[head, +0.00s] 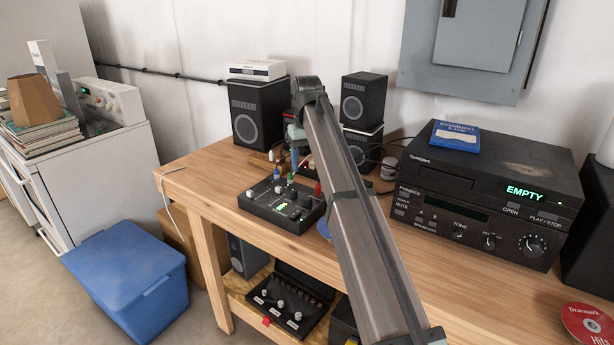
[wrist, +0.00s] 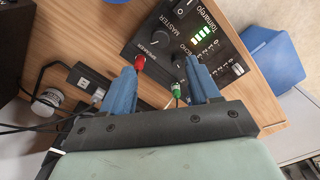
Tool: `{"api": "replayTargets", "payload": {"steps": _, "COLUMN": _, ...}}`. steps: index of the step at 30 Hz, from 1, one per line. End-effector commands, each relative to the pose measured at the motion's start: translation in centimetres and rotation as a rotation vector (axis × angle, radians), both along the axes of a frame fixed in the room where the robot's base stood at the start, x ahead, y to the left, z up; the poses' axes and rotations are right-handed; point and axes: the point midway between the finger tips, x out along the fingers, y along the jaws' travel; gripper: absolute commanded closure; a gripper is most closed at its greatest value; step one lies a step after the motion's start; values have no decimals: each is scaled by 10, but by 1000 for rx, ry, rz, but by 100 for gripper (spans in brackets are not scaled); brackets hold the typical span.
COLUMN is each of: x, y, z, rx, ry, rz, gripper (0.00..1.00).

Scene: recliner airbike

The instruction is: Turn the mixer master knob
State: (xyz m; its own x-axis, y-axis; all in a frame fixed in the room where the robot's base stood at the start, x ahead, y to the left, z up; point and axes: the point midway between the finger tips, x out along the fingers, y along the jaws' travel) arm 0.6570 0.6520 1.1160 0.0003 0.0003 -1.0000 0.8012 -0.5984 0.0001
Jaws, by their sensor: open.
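The black mixer (head: 282,205) sits on the wooden bench, left of my arm. In the wrist view the mixer (wrist: 215,75) fills the upper right, with a lit green meter. A "MASTER" label lies between two dark round knobs, one near the top edge and one lower (wrist: 160,40); I cannot tell which it names. My gripper (wrist: 160,66) is open and empty, its blue fingers apart and pointing at the mixer. A red plug (wrist: 140,63) and a green plug (wrist: 176,91) show between the fingers. In the head view my gripper (head: 296,148) is above the mixer's back, partly hidden.
Speakers (head: 257,112) stand along the wall behind. A large black player (head: 490,195) with a blue case on top is at the right. Cables and a power strip (wrist: 83,82) lie beside the mixer. A blue bin (head: 128,270) stands on the floor left of the bench.

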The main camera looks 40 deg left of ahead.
Motion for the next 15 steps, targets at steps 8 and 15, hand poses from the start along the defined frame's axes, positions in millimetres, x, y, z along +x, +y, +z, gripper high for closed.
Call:
{"api": "replayTargets", "payload": {"steps": 8, "x": 0, "y": 0, "z": 23, "rx": 0, "ry": 0, "rz": 0, "gripper": 39}}
{"api": "replayTargets", "payload": {"steps": 15, "x": 0, "y": 0, "z": 24, "rx": -1, "ry": 1, "rz": 0, "gripper": 39}}
